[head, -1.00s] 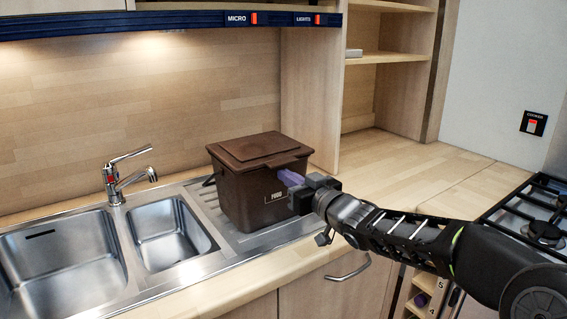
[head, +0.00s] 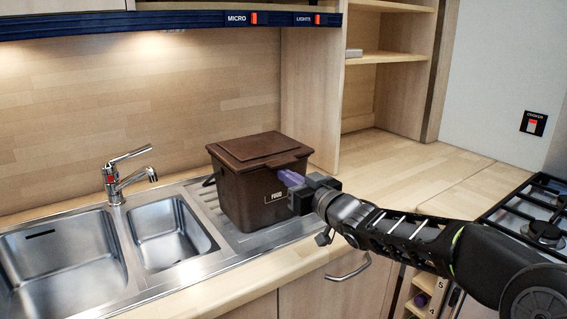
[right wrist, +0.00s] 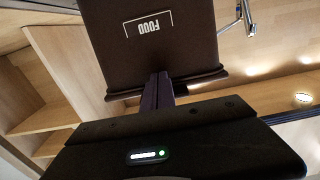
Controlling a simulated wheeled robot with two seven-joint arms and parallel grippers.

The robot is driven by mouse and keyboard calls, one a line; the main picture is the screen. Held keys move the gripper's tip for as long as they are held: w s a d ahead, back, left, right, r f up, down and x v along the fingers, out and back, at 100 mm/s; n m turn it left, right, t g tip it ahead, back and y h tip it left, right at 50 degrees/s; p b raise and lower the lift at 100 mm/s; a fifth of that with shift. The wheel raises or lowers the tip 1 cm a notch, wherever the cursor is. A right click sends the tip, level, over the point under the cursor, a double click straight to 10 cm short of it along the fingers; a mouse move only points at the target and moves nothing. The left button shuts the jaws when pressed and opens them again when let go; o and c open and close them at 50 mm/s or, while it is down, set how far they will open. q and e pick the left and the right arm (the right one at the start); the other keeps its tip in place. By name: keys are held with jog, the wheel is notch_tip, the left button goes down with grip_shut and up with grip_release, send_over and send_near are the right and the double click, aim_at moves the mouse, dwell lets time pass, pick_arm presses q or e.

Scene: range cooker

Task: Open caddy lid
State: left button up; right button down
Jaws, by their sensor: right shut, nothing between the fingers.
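The brown food caddy (head: 258,201) stands upright on the sink's drainer in the head view. Its lid (head: 260,150) lies closed on top, with a lip at the front right edge. My right gripper (head: 284,176) is shut and empty, its purple fingertips at the caddy's front, just under the lid lip. In the right wrist view the caddy (right wrist: 155,60) appears upside down with its FOOD label, and the shut fingers (right wrist: 158,80) overlap the lid rim (right wrist: 205,77). Whether they touch it I cannot tell. My left gripper is out of view.
The steel sink (head: 65,255) and tap (head: 120,180) are left of the caddy. Wooden worktop (head: 400,180) is clear behind my right arm. A gas hob (head: 535,225) is at the right. Shelves (head: 385,58) stand behind.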

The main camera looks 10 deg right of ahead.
aim_at(286, 163)
jog(key=shift+r, duration=0.15)
dwell(0.4)
jog(key=shift+w+r+p, duration=0.1)
jog(key=shift+r+p, duration=1.3)
jog(key=shift+p, duration=0.05)
jog(key=shift+r, duration=0.1)
jog(key=r+p, duration=0.2)
jog(key=shift+w+a+r+p, duration=0.15)
jog(key=shift+w+r+p, duration=0.1)
jog(key=shift+r+p, duration=0.1)
jog(key=shift+w+a+r+p, duration=0.1)
jog(key=shift+w+r+p, duration=0.1)
jog(key=shift+r+p, duration=0.5)
jog(key=shift+w+a+r+p, duration=0.1)
jog(key=shift+w+r+p, duration=0.1)
jog(key=shift+r+p, duration=0.5)
